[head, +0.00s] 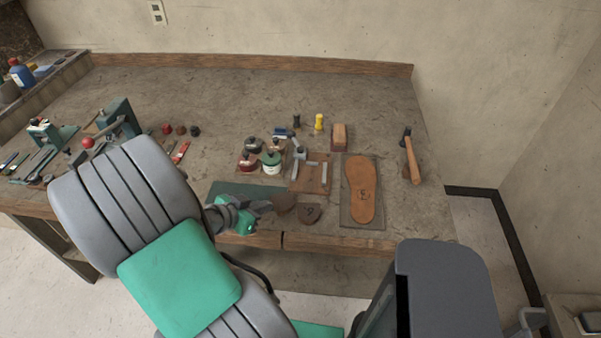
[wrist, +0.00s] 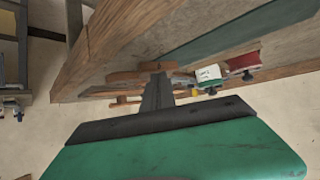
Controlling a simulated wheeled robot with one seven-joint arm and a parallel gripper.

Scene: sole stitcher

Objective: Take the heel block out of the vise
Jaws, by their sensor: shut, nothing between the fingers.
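A teal clamp-like fixture, which looks like the vise (head: 117,108), stands at the left of the bench with a red-knobbed handle. My arm partly covers the area in front of it, and I cannot make out a heel block in its jaws. My gripper (head: 266,208) is far to the right of it, over the front edge of the bench. It is shut and empty; its dark fingers (wrist: 157,92) also show in the wrist view. Two brown heel-shaped pieces, one dark (head: 284,202) and one marked (head: 309,211), lie just right of the fingertips.
A dark green mat (head: 226,188) lies behind my gripper. Several jars, including a green-lidded one (head: 271,162), and a wooden board (head: 318,184) stand behind. A tan sole (head: 361,190) and a hammer (head: 411,158) lie right. The back of the bench (head: 240,90) is clear.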

